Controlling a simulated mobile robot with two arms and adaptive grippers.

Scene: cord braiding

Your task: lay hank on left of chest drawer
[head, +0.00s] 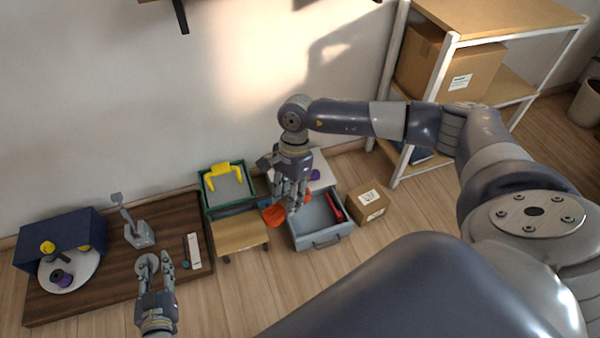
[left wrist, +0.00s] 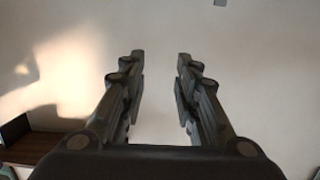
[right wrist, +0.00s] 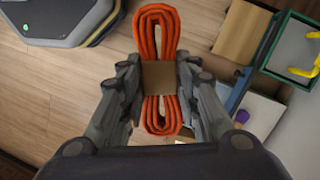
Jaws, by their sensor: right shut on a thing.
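The orange hank (right wrist: 157,35), bound by a brown band (right wrist: 159,77), is between the fingers of my right gripper (right wrist: 159,80), which is shut on the band. My left gripper (head: 157,268) is open and empty over the dark board.
A wooden-topped stool (head: 240,232) and a green-rimmed tray (head: 205,200) stand left of the drawer. A cardboard box (head: 368,203) stands at its right. A purple spool (head: 315,174) is on the chest top. The dark board (head: 110,275) bears a metal stand (head: 139,235).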

